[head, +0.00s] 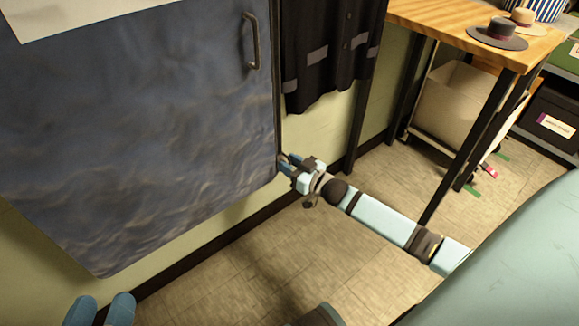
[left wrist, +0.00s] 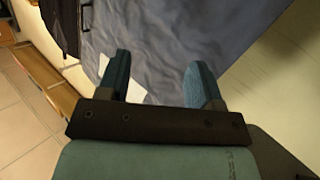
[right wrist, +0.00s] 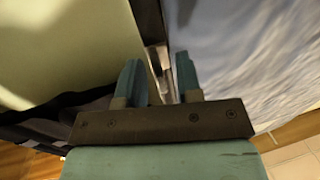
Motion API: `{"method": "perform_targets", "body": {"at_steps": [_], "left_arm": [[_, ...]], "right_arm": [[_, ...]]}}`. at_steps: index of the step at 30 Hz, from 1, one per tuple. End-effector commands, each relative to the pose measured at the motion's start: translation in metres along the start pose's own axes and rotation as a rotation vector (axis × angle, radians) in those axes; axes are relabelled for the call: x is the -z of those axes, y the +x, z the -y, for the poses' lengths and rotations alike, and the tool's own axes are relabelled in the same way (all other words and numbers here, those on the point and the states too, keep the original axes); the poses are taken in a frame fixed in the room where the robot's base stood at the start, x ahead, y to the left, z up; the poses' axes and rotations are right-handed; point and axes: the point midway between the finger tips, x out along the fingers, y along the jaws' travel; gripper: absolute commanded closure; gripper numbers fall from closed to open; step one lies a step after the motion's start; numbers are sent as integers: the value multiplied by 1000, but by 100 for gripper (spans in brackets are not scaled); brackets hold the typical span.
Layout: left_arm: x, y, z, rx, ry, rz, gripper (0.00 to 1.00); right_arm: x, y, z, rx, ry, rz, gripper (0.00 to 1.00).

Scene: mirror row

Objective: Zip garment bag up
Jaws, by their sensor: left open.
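The garment bag (head: 150,120) is a large, wrinkled dark blue panel hanging at the left of the head view. Its right edge carries a dark strip with a handle (head: 251,42) near the top. My right gripper (head: 287,164) is at the lower right edge of the bag. In the right wrist view its fingers are drawn close around a small metal zip pull (right wrist: 160,72) at the bag's edge. My left gripper (head: 100,309) is low in front of the bag, near its bottom left. In the left wrist view it is open and empty, with the bag (left wrist: 160,50) beyond the fingers.
A dark garment with grey bands (head: 330,50) hangs right of the bag. A wooden table (head: 460,28) with hats (head: 497,36) stands at the right, above a pale bin (head: 460,105). The floor (head: 250,270) below the bag is clear.

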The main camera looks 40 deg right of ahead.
Motion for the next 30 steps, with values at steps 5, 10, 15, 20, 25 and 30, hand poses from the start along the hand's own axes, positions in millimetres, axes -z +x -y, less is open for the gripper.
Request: {"method": "perform_targets", "body": {"at_steps": [5,10,15,20,25,30], "left_arm": [[-1,0,0,-1,0,4,40],[-1,0,0,-1,0,3,40],[-1,0,0,-1,0,4,40],[0,0,0,0,0,3,40],[18,-2,-3,5,-2,-44,40],[50,-6,-8,15,1,-142,40]], "right_arm": [[0,2,0,0,1,1,67],[0,2,0,0,1,1,79],[0,2,1,1,1,0,100],[1,2,2,2,2,0,100],[14,2,3,4,4,0,100],[36,2,4,5,5,-1,100]]}}
